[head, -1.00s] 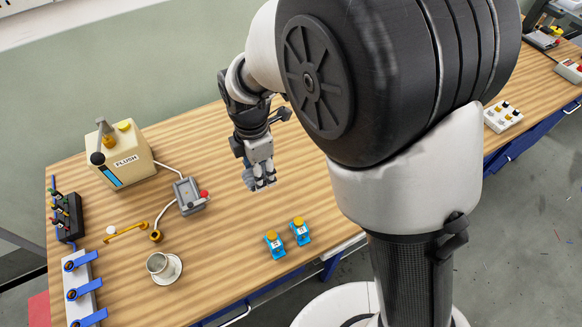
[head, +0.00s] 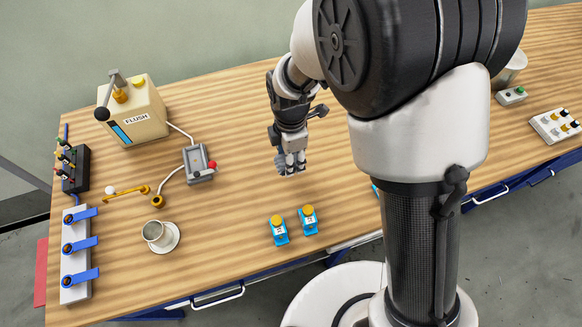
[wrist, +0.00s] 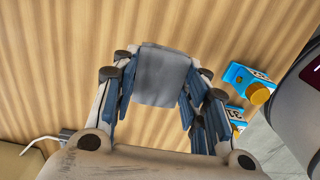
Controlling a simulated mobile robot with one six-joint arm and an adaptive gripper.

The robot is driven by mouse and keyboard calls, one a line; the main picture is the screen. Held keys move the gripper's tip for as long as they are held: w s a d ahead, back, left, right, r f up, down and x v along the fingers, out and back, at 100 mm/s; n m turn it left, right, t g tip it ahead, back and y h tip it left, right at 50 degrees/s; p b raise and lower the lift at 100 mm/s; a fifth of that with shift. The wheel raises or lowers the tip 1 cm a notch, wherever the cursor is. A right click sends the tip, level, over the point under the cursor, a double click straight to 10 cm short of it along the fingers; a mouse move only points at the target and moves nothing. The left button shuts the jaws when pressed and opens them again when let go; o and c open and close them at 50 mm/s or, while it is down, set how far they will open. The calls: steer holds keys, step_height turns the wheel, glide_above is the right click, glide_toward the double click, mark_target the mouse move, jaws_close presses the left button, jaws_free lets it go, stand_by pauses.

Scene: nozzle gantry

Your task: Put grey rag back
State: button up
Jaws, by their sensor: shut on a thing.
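The grey rag (wrist: 162,78) is held between the fingers of my gripper (wrist: 155,95) in the wrist view, its flat face spread across the fingertips. In the head view my gripper (head: 291,168) hangs above the middle of the wooden table, shut on the rag (head: 281,163), which shows only as a small blue-grey patch. The rag appears clear of the tabletop, with bare wood behind it in the wrist view. The place where the rag belongs cannot be told from these views.
Bare wood surrounds my gripper.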

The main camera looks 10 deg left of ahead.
step_height(320, 180, down, 5)
steer(key=shift+b, duration=0.7)
steer(key=shift+r, duration=0.1)
steer(key=o, duration=0.5)
steer(key=shift+f, duration=0.2)
steer(key=o, duration=0.5)
step_height(320, 180, up, 12)
steer(key=p, duration=0.3)
steer(key=shift+r+p, duration=0.25)
steer(key=shift+p, duration=0.1)
